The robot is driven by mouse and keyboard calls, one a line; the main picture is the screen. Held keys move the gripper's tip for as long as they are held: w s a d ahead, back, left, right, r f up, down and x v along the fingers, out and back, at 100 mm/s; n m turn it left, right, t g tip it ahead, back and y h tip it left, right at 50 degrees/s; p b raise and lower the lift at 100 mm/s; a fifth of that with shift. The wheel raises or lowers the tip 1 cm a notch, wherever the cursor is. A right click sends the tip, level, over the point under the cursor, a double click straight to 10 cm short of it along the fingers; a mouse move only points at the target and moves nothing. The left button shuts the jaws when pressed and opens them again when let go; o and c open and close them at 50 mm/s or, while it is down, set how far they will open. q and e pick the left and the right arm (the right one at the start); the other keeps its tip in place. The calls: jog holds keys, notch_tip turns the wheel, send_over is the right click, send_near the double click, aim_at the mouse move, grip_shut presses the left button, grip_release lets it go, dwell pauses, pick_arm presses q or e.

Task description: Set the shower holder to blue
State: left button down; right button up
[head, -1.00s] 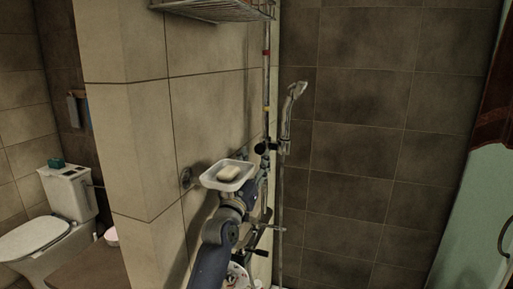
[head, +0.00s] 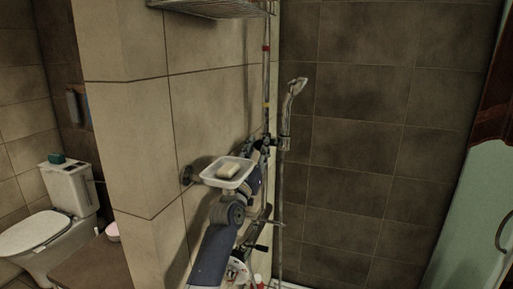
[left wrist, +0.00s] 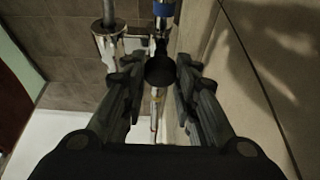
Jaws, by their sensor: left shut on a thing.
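The shower holder (head: 279,142) sits on a vertical wall rail (head: 266,85) and carries the chrome hand shower (head: 292,98). The rail has a red band near the top and a yellow band lower, above the holder. In the left wrist view, a blue band (left wrist: 164,9) shows on the rail close to the chrome holder (left wrist: 112,48). My left gripper (head: 261,146) is at the holder, beside the rail. In the left wrist view, its fingers (left wrist: 159,80) are shut on the holder's round black knob (left wrist: 160,71). My right gripper is out of view.
A soap dish (head: 207,179) with soap sticks out from the wall close above my left arm. A tap (head: 262,221) is below the gripper. A wire shelf (head: 215,8) hangs above. The toilet (head: 60,200) stands far left.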

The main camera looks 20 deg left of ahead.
pick_arm(q)
notch_tip(320, 180, down, 8)
jog(key=b, duration=0.5)
jog(key=c, duration=1.3)
grip_release()
notch_tip(320, 180, up, 10)
jog(key=shift+r, duration=0.15)
